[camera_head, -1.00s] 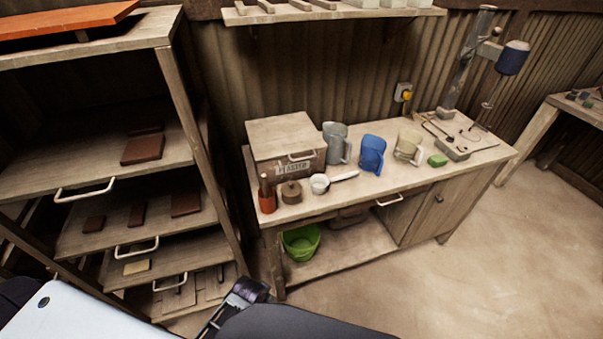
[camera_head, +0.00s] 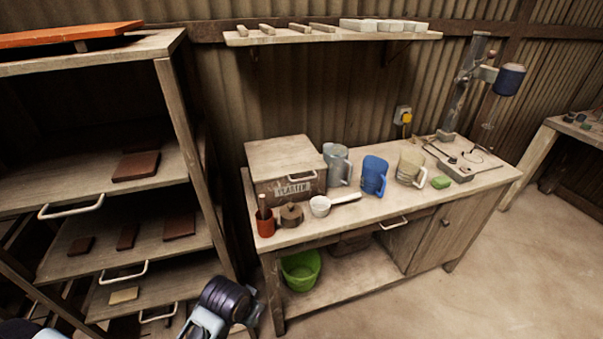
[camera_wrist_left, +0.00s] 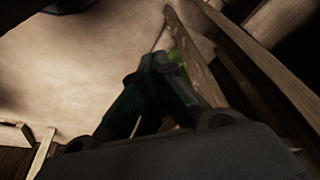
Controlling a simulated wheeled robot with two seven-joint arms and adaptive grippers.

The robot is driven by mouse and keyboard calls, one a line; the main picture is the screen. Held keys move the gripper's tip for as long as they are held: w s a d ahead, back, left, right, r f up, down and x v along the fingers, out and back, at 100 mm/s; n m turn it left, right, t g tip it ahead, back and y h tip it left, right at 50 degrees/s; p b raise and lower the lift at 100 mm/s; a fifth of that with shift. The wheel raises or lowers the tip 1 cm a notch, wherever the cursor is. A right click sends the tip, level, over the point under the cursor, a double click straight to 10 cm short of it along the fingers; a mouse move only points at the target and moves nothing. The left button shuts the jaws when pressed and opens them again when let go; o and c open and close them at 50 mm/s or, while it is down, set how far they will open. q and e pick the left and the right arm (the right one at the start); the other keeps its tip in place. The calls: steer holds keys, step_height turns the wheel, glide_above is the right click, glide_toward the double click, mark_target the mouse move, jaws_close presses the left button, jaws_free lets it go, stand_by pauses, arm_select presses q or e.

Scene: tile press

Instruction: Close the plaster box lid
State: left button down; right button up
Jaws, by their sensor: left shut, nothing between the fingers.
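The plaster box (camera_head: 290,188) is a brown wooden box with a PLASTER label, at the left end of the workbench in the head view. Its pale wooden lid (camera_head: 284,154) lies flat across the top and looks closed, with a white handle (camera_head: 302,177) at the front. My left gripper (camera_wrist_left: 160,65) shows in the left wrist view with its fingers together and nothing between them. It is away from the box, which is not visible in that view. A link of my arm shows at the bottom of the head view. My right gripper is not in view.
On the workbench (camera_head: 340,217) stand a red pot (camera_head: 265,226), a brown round container (camera_head: 291,215), a white scoop (camera_head: 321,206), a blue jug (camera_head: 373,176) and other jugs. A green bucket (camera_head: 300,270) is below. A shelf rack (camera_head: 178,120) stands at left; open floor lies at right.

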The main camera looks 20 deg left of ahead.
arm_select(q)
steer(key=w+r+n+t+y, duration=0.1)
steer(key=w+r+t, duration=0.1)
steer(key=w+r, duration=0.3)
steer(key=w+r+n+t+y, duration=0.2)
steer(key=w+r, duration=0.3)
steer(key=w, duration=0.4)
steer(key=w+r+n+t+y, duration=0.2)
steer(key=w+r, duration=0.2)
steer(key=w, duration=0.3)
steer(key=shift+w+d+r, duration=0.1)
steer(key=shift+d+r, duration=0.1)
steer(key=shift+r, duration=0.2)
steer(key=w+d+r+n+t+y, duration=0.1)
steer(key=w+d+r+t+y, duration=0.1)
steer(key=r, duration=0.6)
steer(key=w+d+r+n+t+y, duration=0.1)
steer(key=w+r, duration=0.3)
steer(key=r, duration=0.4)
steer(key=w+d+r+n+t+y, duration=0.1)
steer(key=w+d+r+t+y, duration=0.1)
steer(key=r, duration=0.6)
steer(key=shift+w+d+n+t+y, duration=0.3)
steer(key=shift+w+d+n+t, duration=0.15)
steer(key=shift+w+d, duration=0.35)
